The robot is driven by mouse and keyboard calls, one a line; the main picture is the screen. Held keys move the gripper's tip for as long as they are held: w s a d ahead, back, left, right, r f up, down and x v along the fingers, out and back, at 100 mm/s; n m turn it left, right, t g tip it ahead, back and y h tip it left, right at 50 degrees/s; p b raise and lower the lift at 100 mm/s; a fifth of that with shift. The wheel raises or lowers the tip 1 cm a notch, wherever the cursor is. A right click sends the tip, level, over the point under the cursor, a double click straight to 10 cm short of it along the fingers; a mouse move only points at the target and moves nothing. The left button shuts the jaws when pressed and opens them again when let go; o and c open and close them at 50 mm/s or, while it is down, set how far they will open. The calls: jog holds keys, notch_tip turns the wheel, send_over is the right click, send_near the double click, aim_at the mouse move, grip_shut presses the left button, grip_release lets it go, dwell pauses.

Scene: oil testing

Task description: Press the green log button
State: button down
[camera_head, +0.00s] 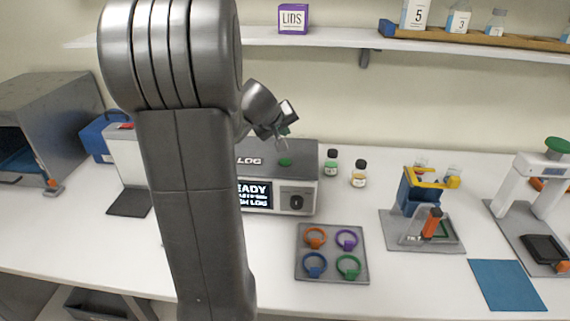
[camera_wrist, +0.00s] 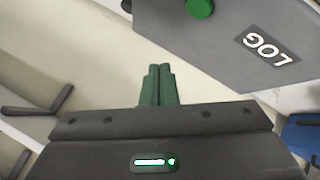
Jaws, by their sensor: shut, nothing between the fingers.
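The green log button (camera_head: 285,162) sits on top of a grey box-shaped device (camera_head: 305,172) with a LOG label and a lit display. In the wrist view the round green button (camera_wrist: 200,8) is at the top edge, on the device's grey face (camera_wrist: 215,40) near the white LOG lettering. My gripper (camera_head: 284,131) is above and behind the button in the head view, apart from it. Its green fingers (camera_wrist: 158,70) are closed together and empty, and point below and left of the button in the wrist view. My arm hides the device's left part.
Two small bottles (camera_head: 331,163) stand right of the device. A grey tray (camera_head: 332,275) with coloured rings lies in front. A shelf (camera_head: 340,39) with a purple LIDS box (camera_head: 293,19) runs above. A blue-yellow fixture (camera_head: 420,190) stands to the right.

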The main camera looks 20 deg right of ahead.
jog(key=b, duration=0.4)
send_over(284, 163)
notch_tip(284, 163, down, 6)
jog(key=shift+w+r, duration=0.1)
jog(key=shift+r, duration=0.15)
jog(key=shift+f+b, duration=0.8)
dwell(0.9)
jog(key=shift+f+b, duration=0.45)
jog(key=shift+b, duration=0.2)
jog(key=shift+f+b, duration=0.4)
jog(key=shift+b, duration=0.15)
dwell(0.4)
dwell(0.4)
jog(key=shift+r+p, duration=0.6)
jog(key=shift+r, duration=0.3)
